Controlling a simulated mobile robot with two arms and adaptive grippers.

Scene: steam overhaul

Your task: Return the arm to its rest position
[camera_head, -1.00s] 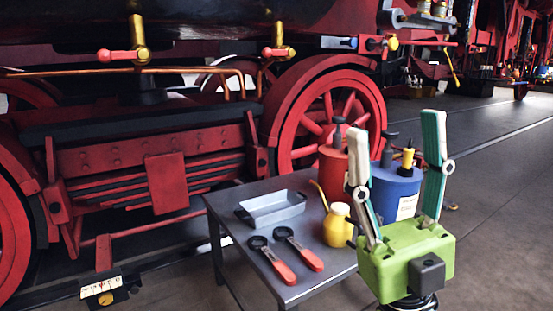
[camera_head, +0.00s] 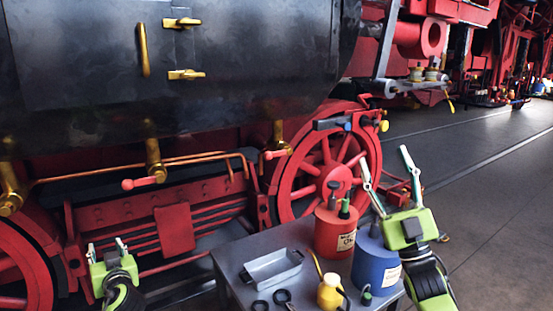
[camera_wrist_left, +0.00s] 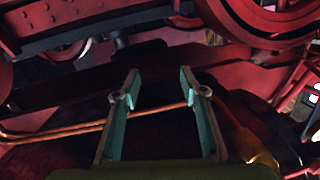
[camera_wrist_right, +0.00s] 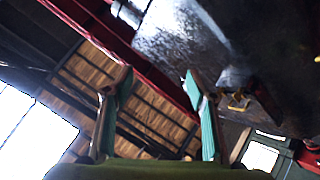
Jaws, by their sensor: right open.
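My right gripper (camera_head: 386,156) is up in the air at the right in the head view, above and beside the blue canister (camera_head: 376,265). Its two fingers are spread with nothing between them, as the right wrist view (camera_wrist_right: 158,85) also shows. My left gripper (camera_head: 106,246) is low at the left in the head view, in front of the locomotive's red frame. In the left wrist view (camera_wrist_left: 160,82) its fingers stand apart and the gap is empty. Neither gripper visibly touches anything.
A grey table (camera_head: 235,262) stands at bottom center with a metal tray (camera_head: 272,268), a red canister (camera_head: 334,234), a yellow oil can (camera_head: 330,292) and ring-headed tools (camera_head: 282,296). The locomotive (camera_head: 80,75) with its red wheel (camera_head: 300,190) stands behind. Open floor (camera_head: 490,210) lies at the right.

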